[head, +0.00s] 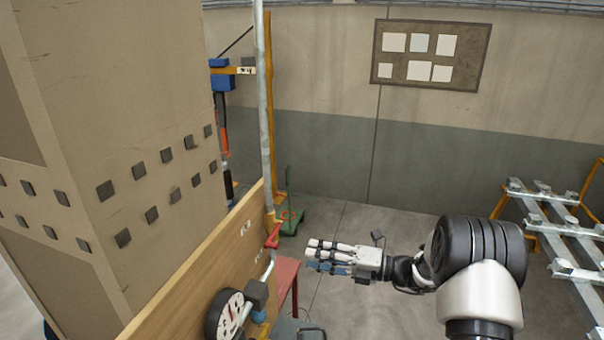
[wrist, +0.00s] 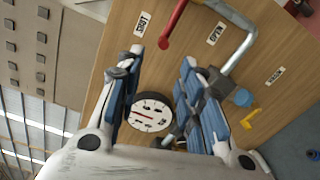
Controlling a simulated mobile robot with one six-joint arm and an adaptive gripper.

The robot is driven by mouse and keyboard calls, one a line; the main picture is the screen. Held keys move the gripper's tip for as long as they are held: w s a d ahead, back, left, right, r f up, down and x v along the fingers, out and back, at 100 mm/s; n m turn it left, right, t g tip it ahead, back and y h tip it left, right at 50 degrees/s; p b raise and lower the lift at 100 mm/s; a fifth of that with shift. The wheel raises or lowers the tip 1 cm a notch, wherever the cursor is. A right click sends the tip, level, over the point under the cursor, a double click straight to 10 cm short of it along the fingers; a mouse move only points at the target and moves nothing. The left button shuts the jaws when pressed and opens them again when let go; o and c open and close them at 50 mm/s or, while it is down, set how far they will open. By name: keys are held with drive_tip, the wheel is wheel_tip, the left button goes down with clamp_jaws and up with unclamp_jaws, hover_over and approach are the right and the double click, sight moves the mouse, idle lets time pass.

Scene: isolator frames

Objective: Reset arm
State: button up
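My gripper (head: 314,255) is in the middle of the head view, its fingers pointing left toward a wooden panel. In the wrist view my gripper (wrist: 162,66) has its blue-padded fingers spread apart, with nothing held between them. The panel (head: 190,285) carries a red lever handle (head: 273,237), which also shows in the wrist view (wrist: 174,22) near the SHUT label (wrist: 142,23). My gripper appears apart from the handle and the gauge.
A grey pipe (wrist: 240,52) bends across the panel beside the OPEN label (wrist: 216,33). A red table (head: 287,275) stands behind the panel. A beige block (head: 120,120) fills the left. A metal frame (head: 560,225) is at right. Floor behind my gripper is mostly clear.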

drive_tip(key=s+a+f+n+g+h+b, duration=0.2)
drive_tip(key=s+f+n+g+h+b, duration=0.15)
drive_tip(key=s+n+b, duration=0.55)
drive_tip(key=s+a+f+n+g+h+b, duration=0.2)
drive_tip(key=s+a+n+g+h+b, duration=0.3)
drive_tip(key=s+n, duration=0.6)
drive_tip(key=s+d+f+n+t+h+b, duration=0.7)
drive_tip(key=s+d+f+n+h+b, duration=0.1)
drive_tip(key=s+d+f+n+b, duration=0.5)
drive_tip(key=s+d+n+b, duration=0.1)
drive_tip(key=s+n+b, duration=0.1)
drive_tip(key=s+n, duration=0.1)
drive_tip(key=shift+s+d+n, duration=0.15)
drive_tip(key=shift+s+n, duration=0.15)
drive_tip(key=shift+n, duration=0.3)
drive_tip(key=shift+f, duration=0.1)
